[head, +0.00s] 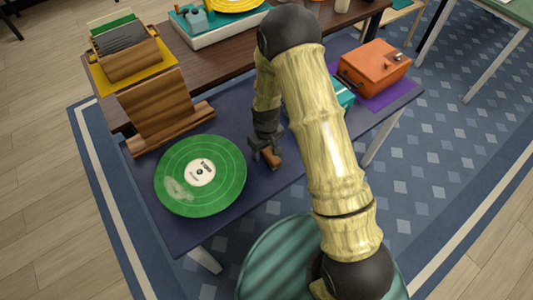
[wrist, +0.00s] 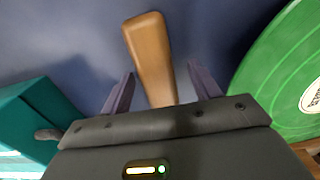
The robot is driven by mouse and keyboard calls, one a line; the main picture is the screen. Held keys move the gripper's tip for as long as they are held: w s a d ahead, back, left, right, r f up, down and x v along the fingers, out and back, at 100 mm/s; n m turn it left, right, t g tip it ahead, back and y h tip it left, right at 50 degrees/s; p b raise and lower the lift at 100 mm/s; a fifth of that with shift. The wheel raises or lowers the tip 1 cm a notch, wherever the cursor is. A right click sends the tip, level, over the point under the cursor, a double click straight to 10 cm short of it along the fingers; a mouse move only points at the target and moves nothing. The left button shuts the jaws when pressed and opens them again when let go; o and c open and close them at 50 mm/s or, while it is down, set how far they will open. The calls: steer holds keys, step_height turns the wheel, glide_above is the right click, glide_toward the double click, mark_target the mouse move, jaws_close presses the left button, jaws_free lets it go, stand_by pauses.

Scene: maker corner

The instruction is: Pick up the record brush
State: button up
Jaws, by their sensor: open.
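The record brush (wrist: 150,55) is a brown wooden piece lying on the dark blue table. In the wrist view it extends from between my two fingers, its broad end beyond the fingertips. In the head view a small brown part of it (head: 272,159) shows at my fingertips; the rest is hidden by my gripper. My gripper (wrist: 161,76) is open, with one finger on each side of the brush and visible gaps between. In the head view my gripper (head: 264,150) points down beside the green record.
A green record (head: 228,175) lies close to the left of my gripper. A wooden stand (head: 155,105) is behind it. A teal box (head: 343,93), partly hidden by my arm, and an orange case (head: 374,67) on a purple mat are to the right.

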mark_target(267, 150)
steer(key=shift+w+d+f, duration=0.1)
steer(key=shift+d+f, duration=0.1)
steer(key=shift+a, duration=0.1)
steer(key=shift+c, duration=0.2)
steer(key=c, duration=1.1)
steer(key=shift+r, duration=0.1)
step_height(267, 150, up, 10)
steer(key=shift+f, duration=0.1)
